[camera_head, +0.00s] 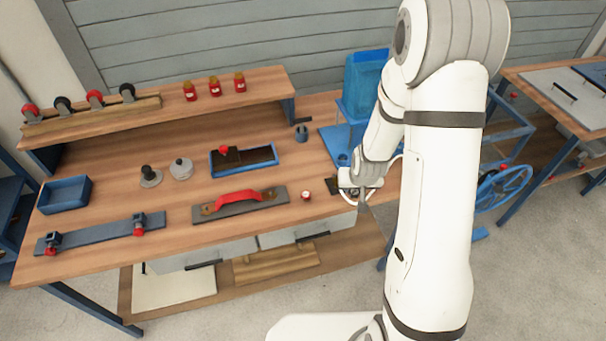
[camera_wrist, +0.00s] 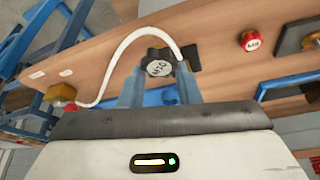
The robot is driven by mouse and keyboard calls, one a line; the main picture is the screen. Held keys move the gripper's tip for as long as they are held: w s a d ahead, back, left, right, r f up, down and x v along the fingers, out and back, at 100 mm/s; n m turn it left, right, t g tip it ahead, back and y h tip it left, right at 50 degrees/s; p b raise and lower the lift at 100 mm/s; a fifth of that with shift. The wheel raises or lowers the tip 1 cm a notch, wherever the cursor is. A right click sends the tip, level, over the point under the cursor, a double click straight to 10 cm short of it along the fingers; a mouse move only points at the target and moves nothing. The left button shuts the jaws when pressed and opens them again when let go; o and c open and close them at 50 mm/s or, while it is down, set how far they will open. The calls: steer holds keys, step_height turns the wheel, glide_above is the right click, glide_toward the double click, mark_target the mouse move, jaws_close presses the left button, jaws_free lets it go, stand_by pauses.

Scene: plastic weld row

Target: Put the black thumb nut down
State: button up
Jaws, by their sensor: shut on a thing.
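The black thumb nut (camera_wrist: 155,57) has a lobed rim and a white face marked M10. It shows in the wrist view between the two blue fingertips of my gripper (camera_wrist: 160,86), which is shut on it. In the head view my gripper (camera_head: 360,197) is over the front right part of the wooden bench (camera_head: 330,170). The nut cannot be made out there. A dark flat patch (camera_wrist: 190,57) shows just behind the nut in the wrist view. I cannot tell how high the nut is above the bench.
A small red knob (camera_head: 305,195) stands left of my gripper, also in the wrist view (camera_wrist: 251,41). Left of it lies a grey plate with a red handle (camera_head: 240,198). A blue-rimmed tray (camera_head: 213,166) is behind. A white hose (camera_wrist: 108,62) arches beside the nut.

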step_height(320, 180, up, 2)
steer(key=shift+r+p, duration=0.1)
steer(key=shift+p, duration=0.55)
steer(key=shift+s+a+f+n+b, duration=0.1)
steer(key=shift+a+f+n+b, duration=0.15)
steer(key=shift+a+n, duration=0.25)
steer(key=s+a+r+n+g+y, duration=0.2)
steer(key=a+n+g+y, duration=0.2)
steer(key=a+n, duration=1)
steer(key=n, duration=0.4)
steer(key=shift+g, duration=0.4)
steer(key=shift+s+a, duration=0.1)
